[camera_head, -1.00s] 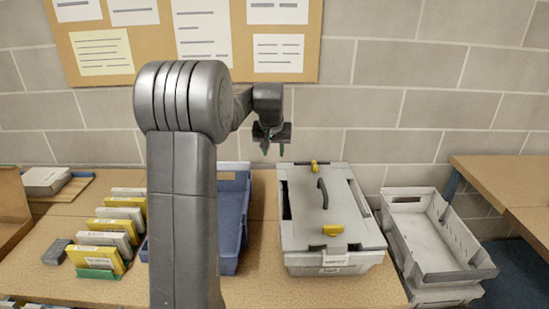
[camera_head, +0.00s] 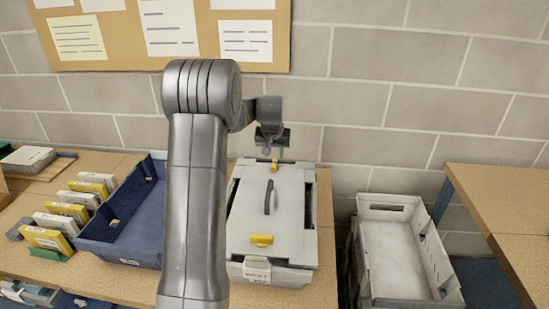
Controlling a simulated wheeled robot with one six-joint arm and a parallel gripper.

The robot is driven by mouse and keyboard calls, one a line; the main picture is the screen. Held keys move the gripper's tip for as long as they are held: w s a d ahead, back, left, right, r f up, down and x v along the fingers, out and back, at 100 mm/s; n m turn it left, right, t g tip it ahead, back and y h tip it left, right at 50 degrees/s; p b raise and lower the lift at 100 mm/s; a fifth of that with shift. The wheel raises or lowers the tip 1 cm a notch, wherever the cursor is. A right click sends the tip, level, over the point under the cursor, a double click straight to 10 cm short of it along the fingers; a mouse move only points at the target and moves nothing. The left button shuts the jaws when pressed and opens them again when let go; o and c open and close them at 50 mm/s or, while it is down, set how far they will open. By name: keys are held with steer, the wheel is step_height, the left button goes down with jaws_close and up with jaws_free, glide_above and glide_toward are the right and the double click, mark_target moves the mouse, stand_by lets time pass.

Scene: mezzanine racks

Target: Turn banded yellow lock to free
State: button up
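A grey case (camera_head: 240,212) with a pale lid and a dark handle (camera_head: 269,197) stands on the bench. One yellow lock (camera_head: 261,240) sits at the near edge of its lid. A second yellow lock (camera_head: 275,166) sits at the far edge, partly behind my gripper in the picture. I cannot tell for sure which lock carries the band, or how each is turned. My gripper (camera_head: 273,153) points down near the far lock, its two fingers apart with nothing seen between them. Whether it touches the lock is not clear.
A blue tray (camera_head: 122,208) stands left of the case, partly behind my arm. Several yellow and white boxes (camera_head: 66,212) stand further left. A grey bin (camera_head: 405,264) stands to the right, beside a wooden surface (camera_head: 495,205). A block wall (camera_head: 370,85) closes the back.

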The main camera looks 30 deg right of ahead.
mark_target(274, 161)
steer(key=shift+p+x, duration=0.35)
steer(key=shift+x, duration=2.1)
jaws_close()
